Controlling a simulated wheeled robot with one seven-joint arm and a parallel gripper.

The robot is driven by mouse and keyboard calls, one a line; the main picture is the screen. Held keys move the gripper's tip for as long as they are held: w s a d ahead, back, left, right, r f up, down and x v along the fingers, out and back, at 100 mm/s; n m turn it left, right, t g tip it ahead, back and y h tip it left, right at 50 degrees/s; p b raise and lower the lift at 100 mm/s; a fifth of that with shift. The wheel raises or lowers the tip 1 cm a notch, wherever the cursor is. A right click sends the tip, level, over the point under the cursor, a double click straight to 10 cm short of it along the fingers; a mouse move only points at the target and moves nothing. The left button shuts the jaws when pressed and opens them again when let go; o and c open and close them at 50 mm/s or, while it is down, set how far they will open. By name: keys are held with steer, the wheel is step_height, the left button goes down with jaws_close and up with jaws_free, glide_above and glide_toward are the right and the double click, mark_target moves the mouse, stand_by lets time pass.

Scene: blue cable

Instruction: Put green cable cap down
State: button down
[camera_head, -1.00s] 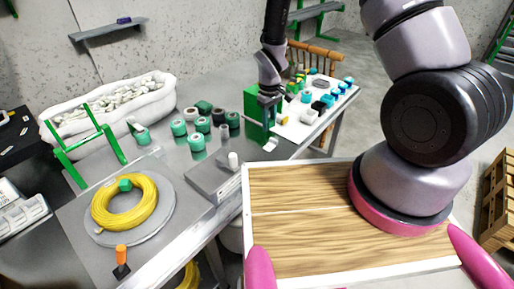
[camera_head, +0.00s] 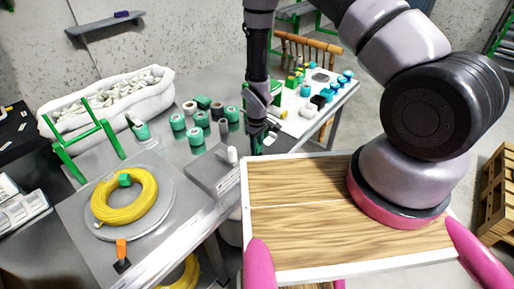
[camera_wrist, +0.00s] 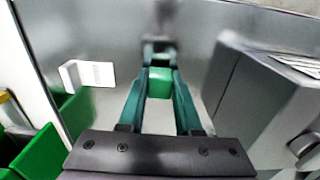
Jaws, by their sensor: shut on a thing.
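My gripper (camera_head: 258,138) hangs over the grey metal table (camera_head: 176,158), between the grey block and the wooden top. In the wrist view its two teal fingers (camera_wrist: 160,80) are shut on a green cable cap (camera_wrist: 160,88) at their tips. In the head view that cap is hard to make out against the gripper. Whether it touches the table is unclear. Another green cap (camera_head: 124,180) sits on the yellow cable coil (camera_head: 148,205), which lies on a round grey plate.
A grey block (camera_head: 212,172) with a white cylinder stands left of my gripper. Several green spools (camera_head: 196,136) stand behind it. A green box (camera_wrist: 42,155) and a white piece (camera_wrist: 88,74) show in the wrist view. A white bin (camera_head: 108,98) stands at the back left.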

steer(key=shift+s+f, duration=0.1)
steer(key=shift+f, duration=0.3)
steer(key=shift+f, duration=0.15)
steer(key=c, duration=0.6)
jaws_free()
step_height(320, 180, up, 13)
